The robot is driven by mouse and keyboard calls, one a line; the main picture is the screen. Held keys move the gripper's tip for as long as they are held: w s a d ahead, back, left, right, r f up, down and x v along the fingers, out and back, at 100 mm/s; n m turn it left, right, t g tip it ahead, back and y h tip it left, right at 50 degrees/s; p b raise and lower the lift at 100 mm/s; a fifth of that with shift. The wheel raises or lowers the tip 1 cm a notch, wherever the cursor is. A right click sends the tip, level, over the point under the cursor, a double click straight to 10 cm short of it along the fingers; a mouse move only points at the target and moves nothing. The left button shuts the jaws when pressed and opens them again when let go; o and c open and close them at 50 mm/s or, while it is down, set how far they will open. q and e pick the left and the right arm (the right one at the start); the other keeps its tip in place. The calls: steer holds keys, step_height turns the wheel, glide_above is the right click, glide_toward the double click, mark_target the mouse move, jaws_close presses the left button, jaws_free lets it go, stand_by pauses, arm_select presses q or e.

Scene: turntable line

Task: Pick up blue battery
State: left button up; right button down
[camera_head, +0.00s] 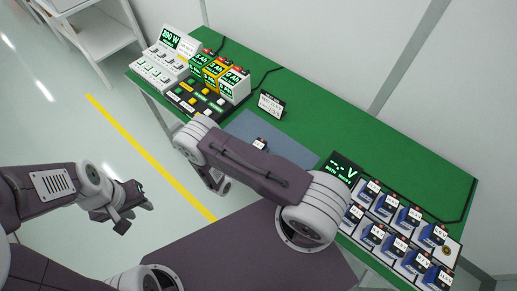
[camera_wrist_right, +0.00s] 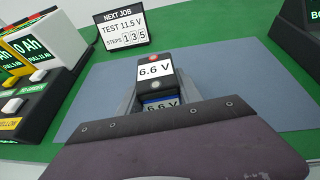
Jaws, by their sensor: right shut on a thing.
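A blue battery (camera_wrist_right: 158,104) with a black top, a red terminal and white 6.6 V labels is between the fingers of my right gripper (camera_wrist_right: 156,92), which is shut on it. It is over the grey-blue mat; whether it touches the mat is unclear. Its top also shows in the head view (camera_head: 260,143), just past my right arm, which hides that gripper's fingers. More blue batteries (camera_head: 392,241) stand in rows in a tray at the right. My left gripper (camera_head: 133,208) is off the table at the left, empty, its fingers apart.
The green table (camera_head: 315,105) bears the mat (camera_head: 284,146). A small job sign (camera_head: 270,105) reads TEST 11.5 V. A voltage display (camera_head: 343,172) stands by the tray. A button panel (camera_head: 192,99) and coloured packs (camera_head: 234,83) fill the left end. The back middle is clear.

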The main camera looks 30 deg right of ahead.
steer(key=shift+r, duration=0.5)
step_height(320, 180, up, 3)
steer(key=shift+w+r, duration=0.1)
steer(key=s+d+r+b, duration=0.1)
steer(key=s+d+r, duration=0.6)
steer(key=d, duration=0.2)
steer(key=shift+d, duration=0.25)
steer(key=shift+f, duration=0.1)
steer(key=r+n+t+y, duration=0.2)
glide_above(258, 144)
steer(key=s+d, duration=0.2)
steer(key=s, duration=0.1)
steer(key=a, duration=0.7)
steer(key=shift+a+h, duration=0.2)
steer(key=shift+h, duration=0.1)
